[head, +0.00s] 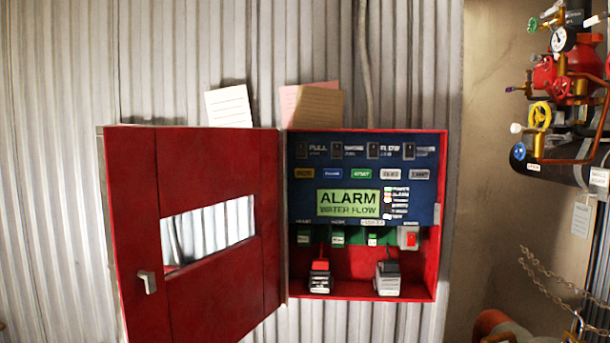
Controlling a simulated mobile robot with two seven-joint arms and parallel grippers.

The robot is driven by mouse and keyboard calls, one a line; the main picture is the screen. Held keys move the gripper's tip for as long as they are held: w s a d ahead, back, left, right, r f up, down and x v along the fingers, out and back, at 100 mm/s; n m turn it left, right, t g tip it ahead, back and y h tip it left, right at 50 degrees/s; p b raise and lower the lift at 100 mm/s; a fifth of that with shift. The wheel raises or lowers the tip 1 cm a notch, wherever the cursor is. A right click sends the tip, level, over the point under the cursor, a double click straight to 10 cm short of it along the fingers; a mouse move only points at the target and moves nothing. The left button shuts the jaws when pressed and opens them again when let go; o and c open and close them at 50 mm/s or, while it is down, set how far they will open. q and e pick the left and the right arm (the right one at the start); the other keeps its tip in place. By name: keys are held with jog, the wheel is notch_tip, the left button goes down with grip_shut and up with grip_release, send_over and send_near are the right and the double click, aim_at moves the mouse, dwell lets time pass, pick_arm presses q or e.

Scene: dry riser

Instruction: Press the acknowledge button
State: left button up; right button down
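A red alarm cabinet (437,265) is on the corrugated wall, its red door (137,230) swung open to the left. Inside is a blue control panel (300,215) with a lit green display (348,203) reading "ALARM WATER FLOW". Above the display is a row of small coloured buttons or labels, including an orange one (303,173), a blue one (332,173), a green one (361,174) and a pale one (390,174). Their lettering is too small to read, so I cannot tell which is the acknowledge button. Neither gripper is in view.
A red switch (411,239) sits at the panel's lower right. Two battery-like blocks (319,278) (387,279) stand on the cabinet floor. Papers (229,107) stick up behind the cabinet top. Red pipework with valves (560,75) and a chain (555,275) are at the right.

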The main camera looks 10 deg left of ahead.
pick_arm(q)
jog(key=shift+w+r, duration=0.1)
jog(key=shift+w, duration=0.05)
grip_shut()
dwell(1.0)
